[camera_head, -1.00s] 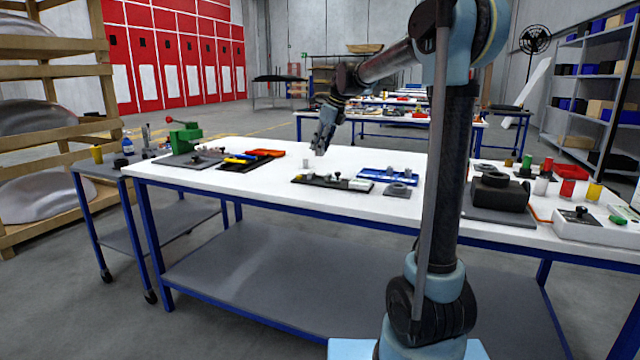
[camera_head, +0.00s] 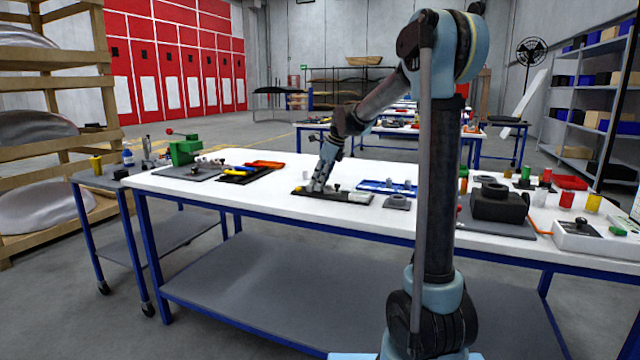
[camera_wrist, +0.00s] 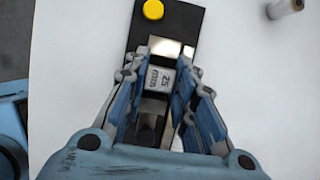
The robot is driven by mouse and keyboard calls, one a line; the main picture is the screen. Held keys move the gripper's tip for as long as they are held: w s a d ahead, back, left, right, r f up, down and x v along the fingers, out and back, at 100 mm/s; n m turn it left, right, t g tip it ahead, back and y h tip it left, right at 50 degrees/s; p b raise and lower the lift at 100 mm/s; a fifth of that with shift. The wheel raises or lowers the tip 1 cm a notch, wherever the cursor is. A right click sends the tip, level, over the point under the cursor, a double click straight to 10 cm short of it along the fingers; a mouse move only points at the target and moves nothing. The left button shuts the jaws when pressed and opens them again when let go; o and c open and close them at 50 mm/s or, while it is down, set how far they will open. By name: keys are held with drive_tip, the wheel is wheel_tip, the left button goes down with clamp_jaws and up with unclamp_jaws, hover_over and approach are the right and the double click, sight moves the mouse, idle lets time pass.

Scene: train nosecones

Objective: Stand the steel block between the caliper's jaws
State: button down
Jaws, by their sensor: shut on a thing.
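The steel block (camera_wrist: 160,79), its face marked "25 mm", is gripped between the fingers of my gripper (camera_wrist: 163,85) in the wrist view. The caliper (camera_wrist: 170,47) lies on a dark base (camera_wrist: 182,18), with bright steel faces showing above and below the block in that view. The block appears to be in the gap between these jaws; whether it touches the bottom or either jaw I cannot tell. In the head view my gripper (camera_head: 318,188) points down at the left part of the caliper's dark base (camera_head: 345,200), hiding the block.
A yellow round knob (camera_wrist: 153,9) sits on the base's end. A small pale cylinder (camera_head: 305,175) stands behind the base. A blue tray (camera_head: 388,187) and a grey fixture (camera_head: 397,202) are to the right. A green vise (camera_head: 186,151) stands left. White tabletop (camera_head: 250,200) in front is clear.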

drive_tip(key=shift+f, duration=0.3)
drive_tip(key=shift+s+d+f, duration=0.1)
drive_tip(key=shift+f, duration=0.15)
drive_tip(key=c, duration=1.5)
unclamp_jaws()
drive_tip(key=shift+o, duration=0.9)
drive_tip(key=shift+f, duration=0.15)
